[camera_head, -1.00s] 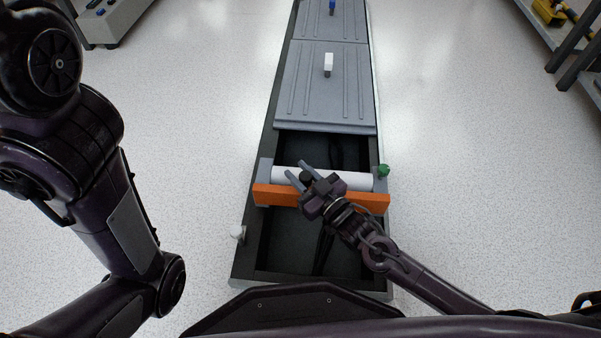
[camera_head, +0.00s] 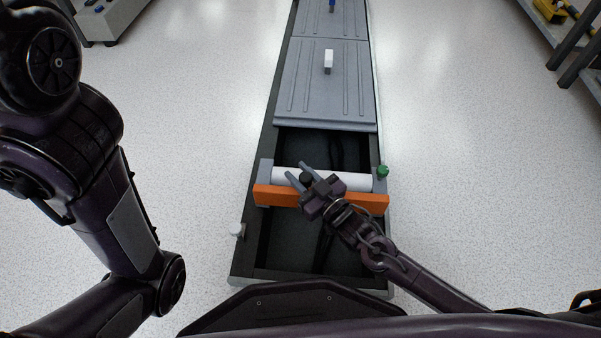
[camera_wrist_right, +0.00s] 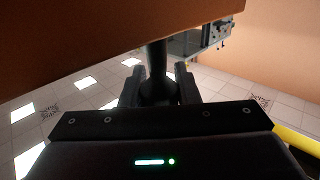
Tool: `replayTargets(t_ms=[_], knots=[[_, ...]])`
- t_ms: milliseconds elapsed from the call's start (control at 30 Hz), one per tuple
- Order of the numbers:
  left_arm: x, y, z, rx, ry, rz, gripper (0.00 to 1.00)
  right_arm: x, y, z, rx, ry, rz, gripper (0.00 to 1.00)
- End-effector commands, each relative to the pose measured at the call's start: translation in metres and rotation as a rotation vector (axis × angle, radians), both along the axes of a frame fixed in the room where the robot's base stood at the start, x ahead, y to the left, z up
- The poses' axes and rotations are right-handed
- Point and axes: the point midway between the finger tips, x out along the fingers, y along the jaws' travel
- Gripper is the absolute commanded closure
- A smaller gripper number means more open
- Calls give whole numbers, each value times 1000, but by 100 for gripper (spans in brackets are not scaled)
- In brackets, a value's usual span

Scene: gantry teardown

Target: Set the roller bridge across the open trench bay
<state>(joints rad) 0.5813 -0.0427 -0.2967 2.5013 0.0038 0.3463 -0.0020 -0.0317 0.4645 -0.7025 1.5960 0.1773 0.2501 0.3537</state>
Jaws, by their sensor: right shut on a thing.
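The roller bridge, an orange beam (camera_head: 275,196) with a white roller (camera_head: 350,182) and grey end brackets, lies crosswise over the open trench bay (camera_head: 291,243). Its ends reach both side rims; whether it rests fully on them I cannot tell. My right gripper (camera_head: 304,174) is above the bridge, left of its middle, shut on its dark knobbed handle (camera_head: 306,179). In the right wrist view the fingers (camera_wrist_right: 157,88) flank the dark post (camera_wrist_right: 156,65), with the orange beam (camera_wrist_right: 100,40) filling the upper left. My left arm shows at the left, but its gripper is out of view.
Grey ribbed cover plates (camera_head: 325,95) close the trench's far part; the nearer has a white handle (camera_head: 328,60). A green knob (camera_head: 383,171) sits by the right rim, a white knob (camera_head: 237,229) by the left. Shelving (camera_head: 575,60) stands far right. Floor on both sides is clear.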

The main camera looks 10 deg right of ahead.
Motion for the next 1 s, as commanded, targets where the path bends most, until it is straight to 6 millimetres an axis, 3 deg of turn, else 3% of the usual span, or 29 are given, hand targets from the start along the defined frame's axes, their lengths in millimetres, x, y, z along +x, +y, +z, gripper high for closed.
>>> replayTargets(t_ms=[1000], knots=[[0,0,-1,0,1,1,64,2,0,-2,2,-11,-1,100]])
